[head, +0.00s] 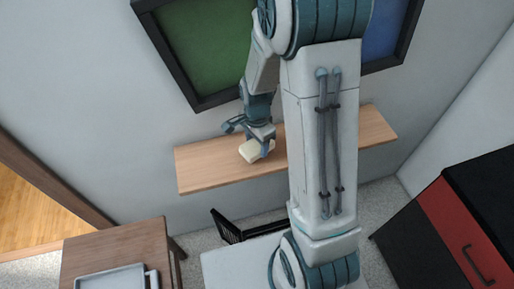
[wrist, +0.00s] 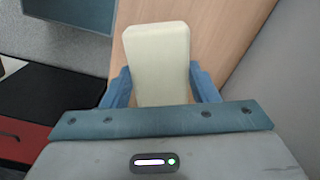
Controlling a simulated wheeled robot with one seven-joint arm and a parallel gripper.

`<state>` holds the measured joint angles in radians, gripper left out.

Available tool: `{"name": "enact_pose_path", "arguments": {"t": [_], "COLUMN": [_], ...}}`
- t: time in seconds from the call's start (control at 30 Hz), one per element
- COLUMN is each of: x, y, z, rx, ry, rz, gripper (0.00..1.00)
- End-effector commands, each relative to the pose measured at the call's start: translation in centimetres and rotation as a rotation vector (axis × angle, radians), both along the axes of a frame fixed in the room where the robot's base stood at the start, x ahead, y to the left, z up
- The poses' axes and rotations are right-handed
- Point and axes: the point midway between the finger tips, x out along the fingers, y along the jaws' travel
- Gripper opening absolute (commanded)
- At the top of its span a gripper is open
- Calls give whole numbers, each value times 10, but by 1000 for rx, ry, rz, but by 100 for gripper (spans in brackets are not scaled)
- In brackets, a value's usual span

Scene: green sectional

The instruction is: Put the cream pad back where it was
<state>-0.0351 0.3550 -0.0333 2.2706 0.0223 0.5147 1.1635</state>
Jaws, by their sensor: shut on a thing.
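The cream pad (head: 250,151) is a small pale block at the wooden wall shelf (head: 205,171), left of my arm in the head view. My gripper (head: 260,137) is shut on it from above. In the wrist view the cream pad (wrist: 157,60) stands out between the two blue fingers of my gripper (wrist: 160,88), with the wood surface (wrist: 225,40) behind it. I cannot tell whether the pad touches the shelf or is held just above it.
A framed picture (head: 205,45) hangs above the shelf. A wooden table (head: 120,245) with a grey tray (head: 112,278) stands at lower left. A black basket-like thing (head: 228,228) is below the shelf. A black and red cabinet (head: 440,225) stands at right. The shelf's left part is bare.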

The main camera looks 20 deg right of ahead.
Motion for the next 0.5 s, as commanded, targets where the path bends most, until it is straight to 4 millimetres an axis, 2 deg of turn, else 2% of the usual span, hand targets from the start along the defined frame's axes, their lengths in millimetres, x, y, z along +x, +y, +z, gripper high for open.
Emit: {"name": "enact_pose_path", "arguments": {"t": [0.23, 0.5], "x": [-1, -1], "y": [-1, 0], "z": [-29, -34], "rx": [0, 1], "ry": [4, 1], "rz": [-1, 0], "gripper": [35, 35]}}
